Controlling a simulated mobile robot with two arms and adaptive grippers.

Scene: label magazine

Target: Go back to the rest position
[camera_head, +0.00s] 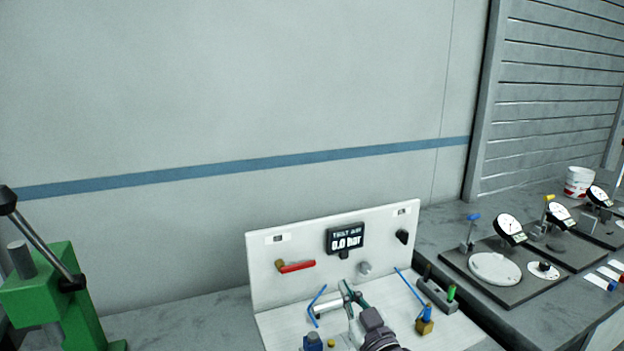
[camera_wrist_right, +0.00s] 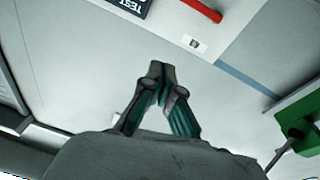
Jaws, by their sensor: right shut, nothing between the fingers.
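My right gripper (camera_head: 350,294) is in front of the white test panel (camera_head: 290,240), low in the head view. Its fingers are shut with nothing between them; they also show closed together in the right wrist view (camera_wrist_right: 163,75). A grey cylinder (camera_head: 328,309) lies on the panel's base just left of the fingers; I cannot tell whether they touch it. The panel carries a display (camera_head: 345,238) reading 0.0 bar, a red lever (camera_head: 297,266) and a black knob (camera_head: 402,237). My left gripper is not in view.
A green press (camera_head: 55,300) with a black-knobbed lever stands at the left. On the right bench are several dial gauges, such as one (camera_head: 510,229) on a dark plate, and a white bucket (camera_head: 579,182). A brass-coloured fitting (camera_head: 424,326) stands right of my gripper. Space above the panel is clear.

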